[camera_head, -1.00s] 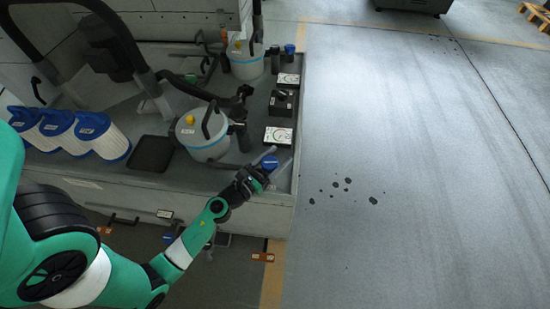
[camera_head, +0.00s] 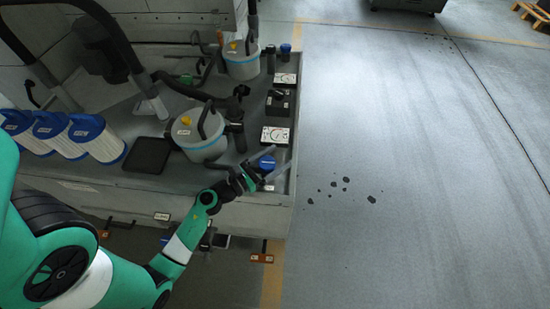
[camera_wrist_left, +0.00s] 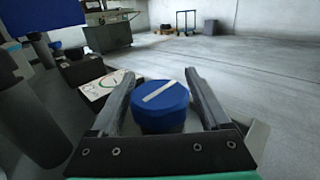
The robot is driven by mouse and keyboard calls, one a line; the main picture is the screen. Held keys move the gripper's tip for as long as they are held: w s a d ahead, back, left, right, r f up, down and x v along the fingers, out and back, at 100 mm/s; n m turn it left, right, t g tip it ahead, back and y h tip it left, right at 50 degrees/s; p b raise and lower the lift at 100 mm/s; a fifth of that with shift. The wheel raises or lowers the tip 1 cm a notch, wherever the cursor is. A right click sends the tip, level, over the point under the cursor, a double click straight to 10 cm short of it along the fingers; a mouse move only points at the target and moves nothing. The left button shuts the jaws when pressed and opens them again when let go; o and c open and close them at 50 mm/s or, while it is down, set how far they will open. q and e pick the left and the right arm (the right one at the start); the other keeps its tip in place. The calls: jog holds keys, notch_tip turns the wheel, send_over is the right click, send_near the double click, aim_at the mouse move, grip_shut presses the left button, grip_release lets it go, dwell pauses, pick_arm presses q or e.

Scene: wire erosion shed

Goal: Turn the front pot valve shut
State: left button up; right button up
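The front pot valve is a blue round knob (camera_head: 267,162) at the front right corner of the bench, in front of the front pot (camera_head: 203,145). In the left wrist view the knob (camera_wrist_left: 160,112) has a pale bar across its top, slanting from lower left to upper right. My left gripper (camera_head: 283,155) is open, with one finger on each side of the knob. In the wrist view a gap shows at the left finger, and the right finger is close to the knob. Contact cannot be told. My right gripper is not in view.
A white gauge card (camera_head: 276,135) lies just behind the knob. A second pot (camera_head: 241,65) and another blue knob (camera_head: 286,49) stand farther back. Blue-capped filters (camera_head: 98,142) and a black tray (camera_head: 148,155) lie to the left. Floor right of the bench is open.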

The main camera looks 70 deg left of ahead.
pick_arm(q)
jog(key=shift+o, duration=0.6)
jog(key=p+v, duration=0.1)
jog(key=v, duration=0.9)
jog(key=shift+s, duration=0.2)
jog(key=shift+s+d, duration=0.2)
jog(key=shift+s, duration=0.4)
